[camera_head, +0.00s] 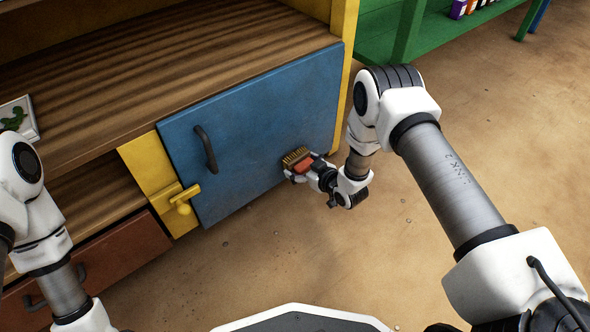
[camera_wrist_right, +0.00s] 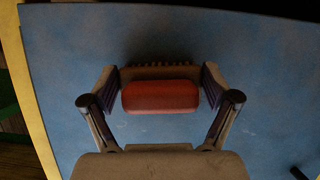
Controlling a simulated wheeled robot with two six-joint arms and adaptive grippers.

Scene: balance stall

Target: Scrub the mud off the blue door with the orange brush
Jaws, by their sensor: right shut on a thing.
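The blue door (camera_head: 250,130) is closed on the front of the cabinet, with a dark handle (camera_head: 206,149) on its left part. I see no clear mud on the part of it that shows. My right gripper (camera_head: 297,170) is shut on the orange brush (camera_head: 303,164), near the door's lower right part. The brush also shows between both fingers in the right wrist view (camera_wrist_right: 160,97), its bristles toward the door. I cannot tell whether the bristles touch the door. The door surface behind the brush is hidden. My left arm is at the left edge, its gripper out of the picture.
A yellow latch (camera_head: 178,197) sits left of the door. A red-brown drawer (camera_head: 100,265) is at the lower left. A framed plant picture (camera_head: 20,119) lies on the wooden shelf. A green shelf (camera_head: 383,35) stands behind right. The floor (camera_head: 400,260) is open.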

